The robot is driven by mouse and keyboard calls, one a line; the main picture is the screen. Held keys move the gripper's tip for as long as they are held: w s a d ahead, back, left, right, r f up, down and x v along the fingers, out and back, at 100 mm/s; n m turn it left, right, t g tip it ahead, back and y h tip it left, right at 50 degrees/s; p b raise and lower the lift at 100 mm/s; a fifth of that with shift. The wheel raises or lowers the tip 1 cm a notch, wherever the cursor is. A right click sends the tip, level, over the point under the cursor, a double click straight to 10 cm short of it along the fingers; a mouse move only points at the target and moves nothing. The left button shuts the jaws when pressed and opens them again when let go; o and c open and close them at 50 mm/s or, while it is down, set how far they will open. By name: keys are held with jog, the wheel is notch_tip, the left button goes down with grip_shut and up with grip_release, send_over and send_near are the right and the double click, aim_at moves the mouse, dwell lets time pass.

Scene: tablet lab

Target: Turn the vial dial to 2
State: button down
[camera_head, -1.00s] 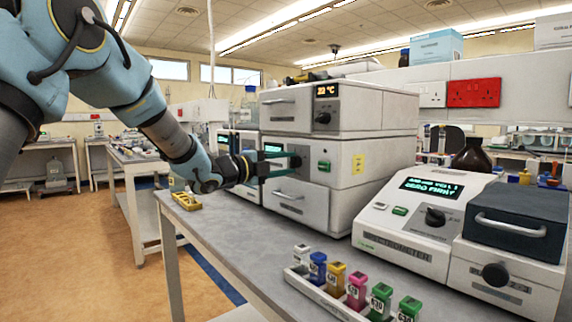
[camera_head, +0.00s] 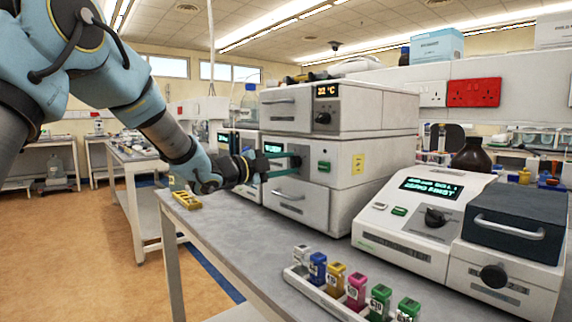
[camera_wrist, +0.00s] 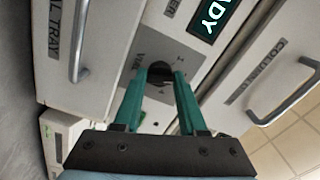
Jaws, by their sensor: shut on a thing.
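The vial dial is a black round knob (camera_wrist: 160,72) on a grey plate marked "VIAL" on the front of the white stacked instrument (camera_head: 340,150). My gripper (camera_wrist: 160,78) has its two green fingers on either side of the knob and is shut on it. In the head view my gripper (camera_head: 290,166) reaches the instrument's middle unit from the left. The fingers hide most of the knob there. The knob's pointer and most of the numbers around it cannot be read. A lit display (camera_wrist: 215,12) beside the plate shows letters ending in "DY".
A tray handle (camera_wrist: 80,42) and another handle (camera_wrist: 285,95) flank the dial. A white photometer (camera_head: 420,215) with its own black knob stands to the right. A rack of coloured vials (camera_head: 335,285) is at the bench's front edge, and a yellow object (camera_head: 187,200) lies left.

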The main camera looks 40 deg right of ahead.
jog(key=shift+c, duration=2.3)
grip_release()
jog(key=shift+a, duration=0.1)
jog(key=a+b, duration=0.2)
jog(key=a, duration=0.8)
jog(key=shift+w+a, duration=0.3)
jog(key=shift+w, duration=0.05)
